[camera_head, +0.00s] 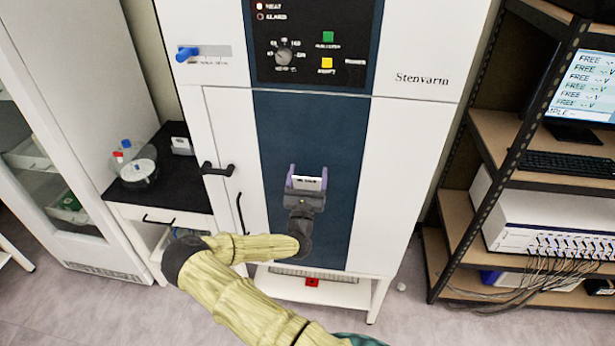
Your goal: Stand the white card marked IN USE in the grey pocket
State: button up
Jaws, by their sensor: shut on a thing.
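The print is too small to read. The card sits between the two fingers, and its lower part is hidden by the gripper. I cannot make out a grey pocket for certain. A small grey-and-white item (181,146) stands at the back of the black side counter, and I cannot tell what it is.
A shelf rack (480,190) with monitor and keyboard stands right.

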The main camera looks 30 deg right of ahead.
aim_at(308, 187)
jog(key=shift+d+f, duration=0.1)
jog(key=shift+f, duration=0.2)
jog(key=shift+p, duration=0.6)
jog(key=shift+w+f, duration=0.1)
dwell(0.3)
jog(key=shift+w+d+f+b, duration=0.2)
jog(key=shift+f+b, duration=0.1)
jog(key=shift+f, duration=0.25)
jog(key=shift+w+d+f+b, duration=0.1)
jog(key=shift+w+f+b, duration=0.15)
jog(key=shift+f, duration=0.5)
jog(key=shift+f+b, duration=0.25)
jog(key=shift+b, duration=0.05)
